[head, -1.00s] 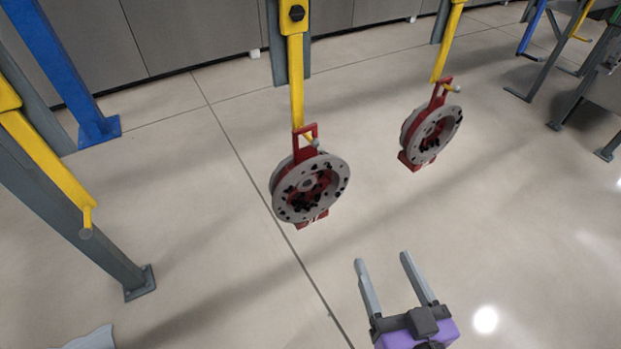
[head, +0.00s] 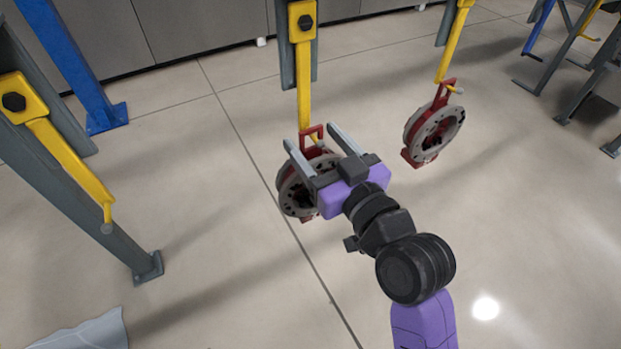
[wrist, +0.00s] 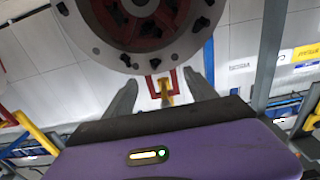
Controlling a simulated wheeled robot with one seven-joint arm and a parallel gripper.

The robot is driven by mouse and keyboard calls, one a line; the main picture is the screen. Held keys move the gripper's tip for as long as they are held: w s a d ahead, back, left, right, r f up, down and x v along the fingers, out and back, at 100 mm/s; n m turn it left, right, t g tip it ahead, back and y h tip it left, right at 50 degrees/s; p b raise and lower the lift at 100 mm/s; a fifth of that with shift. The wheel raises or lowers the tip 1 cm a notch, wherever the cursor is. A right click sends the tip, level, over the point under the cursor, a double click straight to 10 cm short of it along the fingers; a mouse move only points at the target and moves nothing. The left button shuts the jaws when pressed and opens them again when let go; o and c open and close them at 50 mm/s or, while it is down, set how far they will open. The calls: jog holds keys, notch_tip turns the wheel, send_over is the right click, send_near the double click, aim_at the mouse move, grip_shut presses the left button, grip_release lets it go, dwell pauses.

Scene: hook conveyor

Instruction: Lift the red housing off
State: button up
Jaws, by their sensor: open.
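Two red housings with round grey, hole-dotted faces hang by red handle loops from yellow hooks. The nearer red housing (head: 292,196) hangs left of centre in the head view, partly hidden behind my gripper; its round face also fills the top of the wrist view (wrist: 150,38). Its red loop (head: 312,132) is on the yellow hook (head: 304,92). The other red housing (head: 433,134) hangs farther right. My gripper (head: 316,138) is open and empty, its fingers on either side of the loop in the picture. I cannot tell the depth gap; no contact shows.
A yellow hook arm (head: 70,165) without a housing is on a grey post (head: 85,200) at left. A blue post (head: 75,70) stands behind it. A light grey sheet-like item (head: 92,335) shows at bottom left. The floor right of my arm is clear.

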aim_at(302, 128)
jog(key=p+x, duration=0.1)
jog(key=x, duration=0.3)
jog(key=shift+a+f, duration=0.2)
jog(key=shift+a, duration=0.05)
grip_shut()
jog(key=shift+r, duration=0.3)
